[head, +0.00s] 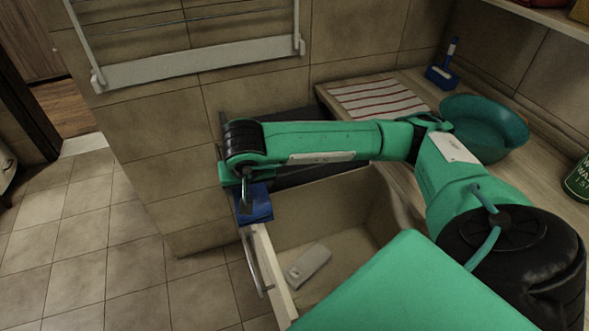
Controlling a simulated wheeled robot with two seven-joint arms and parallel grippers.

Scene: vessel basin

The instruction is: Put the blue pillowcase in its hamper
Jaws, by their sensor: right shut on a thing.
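The blue pillowcase (258,209) is a small folded dark-blue piece in the head view, left of centre. My right gripper (246,198) is shut on it and holds it at the front left of an open beige drawer (345,205). The pillowcase overlaps the drawer's front edge in the picture; I cannot tell whether it touches it. My arm hides part of the drawer's back. I cannot tell whether this drawer is the hamper; nothing else in view looks like one. My left gripper is not in view.
A pale flat object (308,264) lies in the drawer, which has a metal handle (254,262). The counter holds a striped cloth (378,99), a teal basin (492,124), a blue brush (446,68) and a green can (580,182). A rack (200,62) hangs on the wall. Floor at left is clear.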

